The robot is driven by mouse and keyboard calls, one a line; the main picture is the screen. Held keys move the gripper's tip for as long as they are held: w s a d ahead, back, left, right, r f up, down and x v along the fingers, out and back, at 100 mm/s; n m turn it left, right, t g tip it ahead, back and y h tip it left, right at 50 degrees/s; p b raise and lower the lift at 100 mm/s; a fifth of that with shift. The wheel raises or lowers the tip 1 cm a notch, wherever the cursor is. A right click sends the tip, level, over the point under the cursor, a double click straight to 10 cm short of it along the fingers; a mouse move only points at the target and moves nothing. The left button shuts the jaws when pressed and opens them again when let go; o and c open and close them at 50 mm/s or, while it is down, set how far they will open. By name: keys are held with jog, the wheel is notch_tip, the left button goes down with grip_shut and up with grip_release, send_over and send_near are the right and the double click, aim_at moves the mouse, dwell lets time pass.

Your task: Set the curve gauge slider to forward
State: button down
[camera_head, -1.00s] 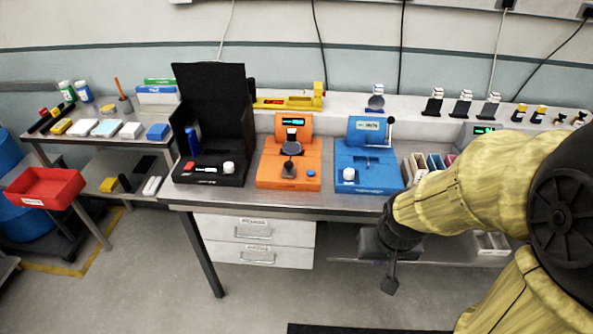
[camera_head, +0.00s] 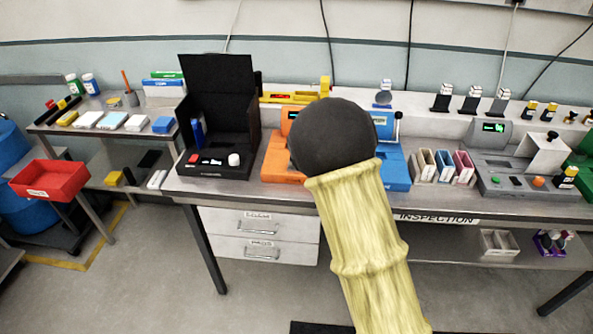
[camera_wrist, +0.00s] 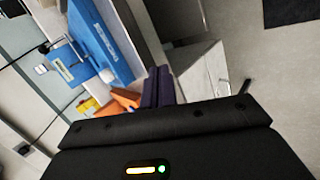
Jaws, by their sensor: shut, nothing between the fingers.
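No label that I can read names the curve gauge, so I cannot tell which module it is. The blue module (camera_head: 396,168) and the orange module (camera_head: 279,165) stand side by side on the bench, both largely covered by my arm in the head view. In the wrist view the blue module (camera_wrist: 103,42) is at upper left and part of the orange module (camera_wrist: 122,103) is behind the fingers. My gripper (camera_wrist: 158,86) is shut and empty, apart from both modules. The head view hides it behind my arm. No slider setting is readable.
A black open-lidded box module (camera_head: 216,171) stands left of the orange one. Coloured bins (camera_head: 442,166) and a grey module (camera_head: 505,180) stand to the right. White drawers (camera_head: 261,236) hang under the bench. A red tray (camera_head: 47,181) is at far left.

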jog(key=w+a+r+n+t+y+b, duration=0.1)
jog(key=w+a+n+t+y, duration=0.2)
jog(key=a+n, duration=0.4)
jog(key=w+a+r+n+t+y+b, duration=0.1)
jog(key=w+a+n+t+y, duration=0.2)
jog(key=n, duration=1.4)
jog(key=a+t, duration=0.3)
jog(key=a, duration=0.2)
jog(key=shift+w, duration=0.35)
jog(key=shift+a, duration=0.1)
jog(key=p+x, duration=0.3)
jog(key=x, duration=1.1)
jog(key=shift+a+r, duration=0.15)
